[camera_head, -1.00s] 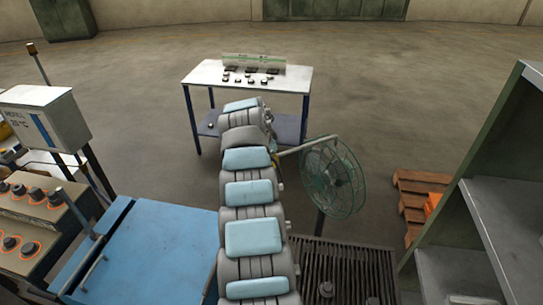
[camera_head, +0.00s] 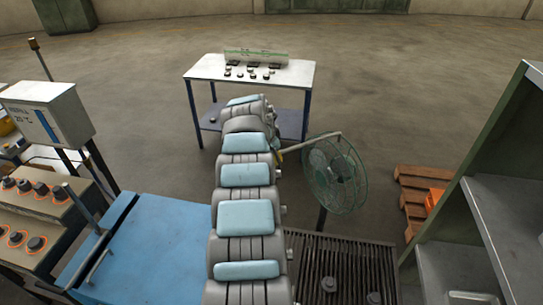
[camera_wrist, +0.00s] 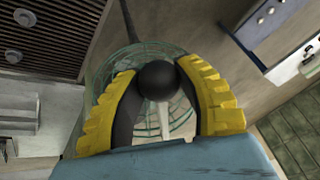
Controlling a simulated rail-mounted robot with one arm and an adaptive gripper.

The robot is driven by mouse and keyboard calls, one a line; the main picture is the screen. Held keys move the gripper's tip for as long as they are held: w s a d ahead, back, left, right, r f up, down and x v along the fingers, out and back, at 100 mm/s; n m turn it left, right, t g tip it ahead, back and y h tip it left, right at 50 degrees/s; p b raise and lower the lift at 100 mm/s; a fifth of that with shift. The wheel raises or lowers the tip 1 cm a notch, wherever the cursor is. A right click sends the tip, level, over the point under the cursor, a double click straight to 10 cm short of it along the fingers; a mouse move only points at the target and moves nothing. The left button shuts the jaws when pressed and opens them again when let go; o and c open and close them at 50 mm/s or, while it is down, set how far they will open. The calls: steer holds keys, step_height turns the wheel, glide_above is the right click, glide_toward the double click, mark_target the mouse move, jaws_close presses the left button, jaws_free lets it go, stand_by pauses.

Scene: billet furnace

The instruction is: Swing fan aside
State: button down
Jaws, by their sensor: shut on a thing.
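The fan (camera_head: 335,174) has a round green wire cage and stands on a dark post, right of my arm in the head view. A thin handle rod (camera_head: 318,142) runs from the top of its cage left towards my gripper. In the wrist view, my gripper (camera_wrist: 158,75) has yellow-padded fingers closed around a black ball knob (camera_wrist: 158,82) on a pale rod. The fan cage (camera_wrist: 118,68) shows behind the knob. In the head view my own arm hides most of the gripper and the knob.
A white-topped table (camera_head: 215,68) with small dark items stands beyond my arm. A green shelf cabinet (camera_head: 490,190) stands at right, near a wooden pallet (camera_head: 415,200). A dark floor grate (camera_head: 345,260) lies in front of the fan. Blue equipment (camera_head: 150,240) stands left.

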steer(key=shift+w+a, duration=0.1)
steer(key=c, duration=0.6)
jaws_free()
steer(key=shift+w+r, duration=0.1)
steer(key=shift+r, duration=0.05)
steer(key=shift+a+r, duration=0.1)
steer(key=shift+r, duration=0.1)
steer(key=shift+s+a+r, duration=0.1)
steer(key=shift+s+r, duration=0.1)
steer(key=shift+r, duration=0.2)
steer(key=shift+s+r, duration=0.3)
steer(key=shift+r, duration=0.05)
steer(key=shift+v, duration=4.9)
